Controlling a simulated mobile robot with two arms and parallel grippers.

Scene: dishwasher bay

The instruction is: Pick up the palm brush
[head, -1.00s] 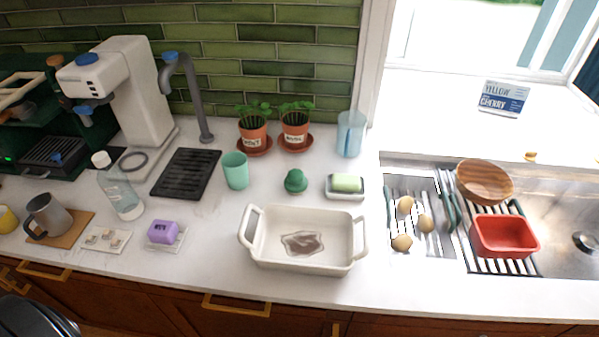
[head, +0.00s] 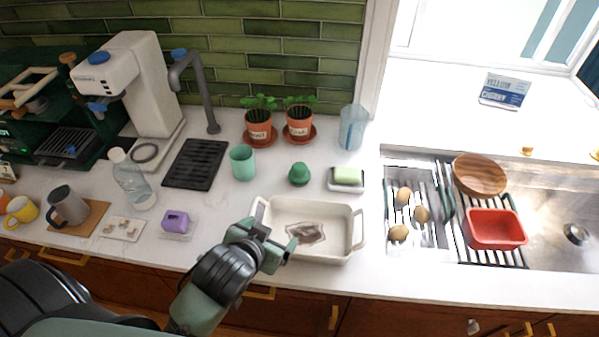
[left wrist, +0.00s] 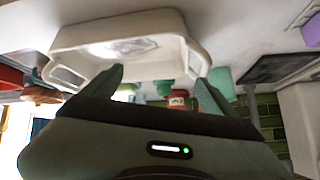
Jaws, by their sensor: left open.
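The palm brush (head: 299,174) is a small green domed knob. It stands upright on the white counter, behind the white baking dish and between the mint cup and the soap dish. My left gripper (head: 272,236) is open and empty over the front left corner of the baking dish, nearer the counter's front edge than the brush and apart from it. In the left wrist view its two fingers (left wrist: 159,77) are spread, with the dish ahead. My right gripper is not in view.
The white baking dish (head: 333,255) with a brown stain lies between my left gripper and the brush. A mint cup (head: 243,162) stands left of the brush, a soap dish (head: 346,187) with a green sponge right of it. Potted plants (head: 299,124) stand behind.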

